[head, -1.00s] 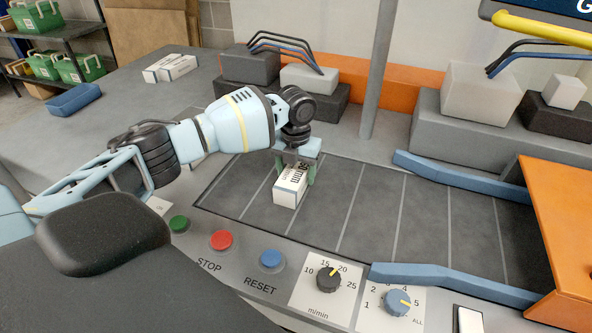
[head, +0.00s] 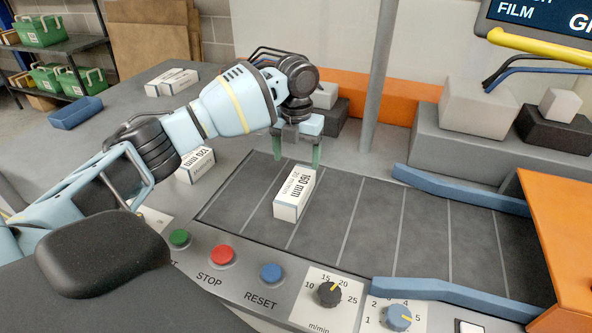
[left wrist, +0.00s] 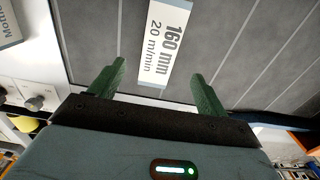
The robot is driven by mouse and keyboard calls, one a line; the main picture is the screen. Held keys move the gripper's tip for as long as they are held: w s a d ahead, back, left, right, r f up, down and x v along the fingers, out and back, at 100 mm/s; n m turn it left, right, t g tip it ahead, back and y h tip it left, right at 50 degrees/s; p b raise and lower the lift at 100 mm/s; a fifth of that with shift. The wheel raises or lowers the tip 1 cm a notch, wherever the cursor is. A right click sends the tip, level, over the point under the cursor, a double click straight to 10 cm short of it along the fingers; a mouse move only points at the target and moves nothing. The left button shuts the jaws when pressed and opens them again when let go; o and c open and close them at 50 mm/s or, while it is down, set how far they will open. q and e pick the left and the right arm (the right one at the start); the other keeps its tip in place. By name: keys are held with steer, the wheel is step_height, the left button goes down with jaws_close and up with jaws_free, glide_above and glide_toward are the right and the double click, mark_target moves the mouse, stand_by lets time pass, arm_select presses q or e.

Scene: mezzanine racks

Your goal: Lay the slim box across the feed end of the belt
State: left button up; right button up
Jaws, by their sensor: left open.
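A slim white box (head: 295,194) marked "160 mm 20 m/min" lies on the dark belt (head: 400,225), near the belt's left end. Its long side runs from front to back, in line with the grey stripes across the belt. My left gripper (head: 298,158) is open and empty, raised above the far end of the box. In the left wrist view the box (left wrist: 165,40) lies just beyond and between the two green fingers (left wrist: 155,80), apart from them. My right gripper is not in view.
Another white box (head: 196,165), marked "120 mm", lies left of the belt by my arm. Blue guide rails (head: 455,290) narrow toward the orange housing (head: 560,220). Buttons and dials line the front panel. A grey post (head: 378,85) stands behind the belt.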

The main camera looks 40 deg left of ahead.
arm_select(q)
steer(key=shift+r, duration=1.2)
steer(key=shift+f, duration=0.1)
